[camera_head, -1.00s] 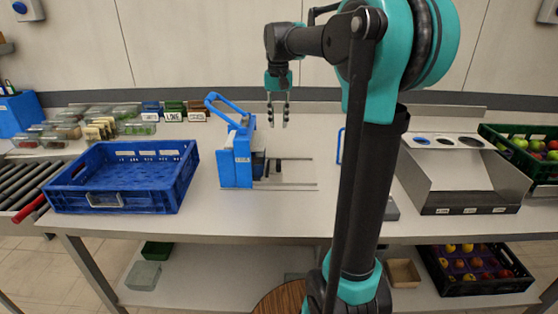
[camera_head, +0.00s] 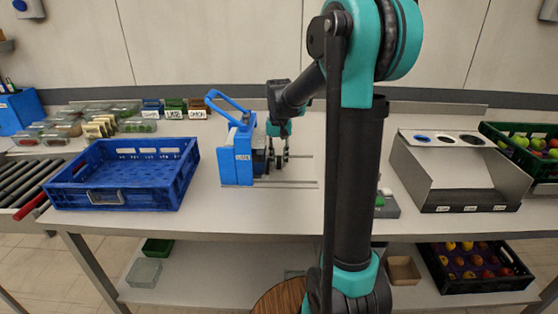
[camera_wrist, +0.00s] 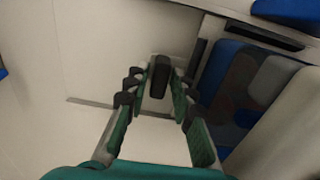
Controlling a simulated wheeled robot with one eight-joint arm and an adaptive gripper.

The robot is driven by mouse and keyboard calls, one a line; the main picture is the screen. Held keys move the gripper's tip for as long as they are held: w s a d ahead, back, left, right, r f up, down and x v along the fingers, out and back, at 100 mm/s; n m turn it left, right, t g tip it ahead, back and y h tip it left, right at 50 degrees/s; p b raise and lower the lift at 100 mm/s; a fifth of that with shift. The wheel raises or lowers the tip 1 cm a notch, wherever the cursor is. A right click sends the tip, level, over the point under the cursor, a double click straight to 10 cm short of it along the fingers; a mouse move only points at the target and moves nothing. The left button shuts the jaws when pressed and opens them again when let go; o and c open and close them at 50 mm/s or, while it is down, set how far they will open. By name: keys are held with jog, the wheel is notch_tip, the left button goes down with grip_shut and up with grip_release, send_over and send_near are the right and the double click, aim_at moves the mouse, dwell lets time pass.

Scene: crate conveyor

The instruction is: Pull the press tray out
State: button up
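The blue press (camera_head: 238,165) stands on the table, its blue lever (camera_head: 228,103) raised at the upper left. Pale metal rails (camera_head: 300,184) run out from it to the right. The press tray is mostly hidden inside the press and behind my gripper. A dark knob-like handle (camera_wrist: 158,78) shows in the wrist view. My gripper (camera_head: 277,160) points down just right of the press, low over the rails. In the wrist view my gripper (camera_wrist: 158,88) is open, with one finger on each side of the handle. Whether the fingers touch it is unclear.
A blue crate (camera_head: 120,205) stands left of the press, beside a roller conveyor (camera_head: 25,183). A grey box with a green button (camera_head: 385,206) and a metal dispenser (camera_head: 460,185) stand to the right. The table in front of the press is clear.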

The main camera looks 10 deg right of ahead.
jog(key=shift+f, duration=0.2)
grip_shut()
dwell(0.3)
jog(key=s+d, duration=0.1)
jog(key=d, duration=0.4)
jog(key=s+d, duration=0.1)
jog(key=d, duration=0.5)
jog(key=s+d, duration=0.1)
jog(key=d, duration=0.5)
jog(key=shift+s, duration=0.2)
jog(key=shift+d, duration=0.1)
grip_release()
jog(key=shift+d, duration=0.1)
